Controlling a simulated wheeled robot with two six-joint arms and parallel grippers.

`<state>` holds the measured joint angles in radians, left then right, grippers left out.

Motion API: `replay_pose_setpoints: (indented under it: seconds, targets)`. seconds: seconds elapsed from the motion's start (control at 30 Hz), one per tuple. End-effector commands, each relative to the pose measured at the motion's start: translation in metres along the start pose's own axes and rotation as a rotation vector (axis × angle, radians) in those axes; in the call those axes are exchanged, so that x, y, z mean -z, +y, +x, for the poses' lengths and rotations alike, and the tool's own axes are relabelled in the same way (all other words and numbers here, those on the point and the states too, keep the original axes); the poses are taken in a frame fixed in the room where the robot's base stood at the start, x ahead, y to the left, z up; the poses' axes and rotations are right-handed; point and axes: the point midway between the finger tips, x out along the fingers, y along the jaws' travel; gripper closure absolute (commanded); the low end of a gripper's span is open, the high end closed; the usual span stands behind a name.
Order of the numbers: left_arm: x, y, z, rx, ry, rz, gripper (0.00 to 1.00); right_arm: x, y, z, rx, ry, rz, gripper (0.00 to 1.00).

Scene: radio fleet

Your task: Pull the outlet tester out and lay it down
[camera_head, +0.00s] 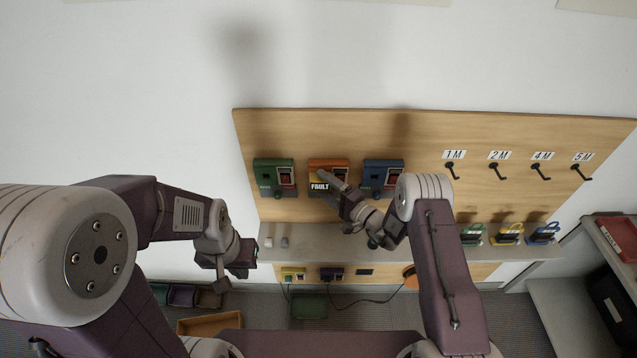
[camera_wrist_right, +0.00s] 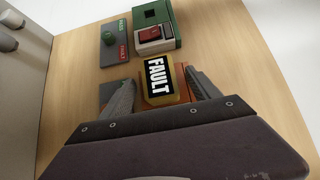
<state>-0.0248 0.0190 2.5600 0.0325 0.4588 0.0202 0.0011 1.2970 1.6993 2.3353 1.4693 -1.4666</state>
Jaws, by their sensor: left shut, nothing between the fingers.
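The outlet tester appears to be the yellow block with a black FAULT face (camera_head: 319,187), at the orange outlet box (camera_head: 322,164) on the wooden board. It also shows in the right wrist view (camera_wrist_right: 160,78). My right gripper (camera_head: 332,185) is at this box. In the right wrist view its two fingers (camera_wrist_right: 160,92) stand apart, one on each side of the tester. Small gaps seem to show between fingers and block. How far the tester sits in the box is hidden. My left gripper (camera_head: 243,263) is shut and empty, left of the shelf.
A green outlet box (camera_head: 273,172) and a blue one (camera_head: 383,173) flank the orange one. Hooks (camera_head: 500,169) and coloured items (camera_head: 508,235) are at right.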

Motion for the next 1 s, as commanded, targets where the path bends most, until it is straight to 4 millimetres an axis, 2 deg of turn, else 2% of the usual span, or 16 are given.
replay_pose_setpoints:
  seconds: [0.03,0.2,0.23,1.0]
  targets:
    - [0.0000,0.0000,-0.0001,0.000,0.000,0.000,1.00,0.0000,0.0000,0.0000,0.000,0.000,0.000,0.46]
    - [0.0000,0.0000,-0.0001,0.000,0.000,0.000,1.00,-0.0001,0.0001,-0.0001,0.000,0.000,0.000,0.93]
    - [0.0000,0.0000,-0.0001,0.000,0.000,0.000,1.00,-0.0001,0.0001,-0.0001,0.000,0.000,0.000,1.00]
    - [0.0004,0.0001,-0.0043,0.000,0.000,0.000,1.00,-0.0073,-0.0001,-0.0070,0.000,-0.001,0.001,1.00]
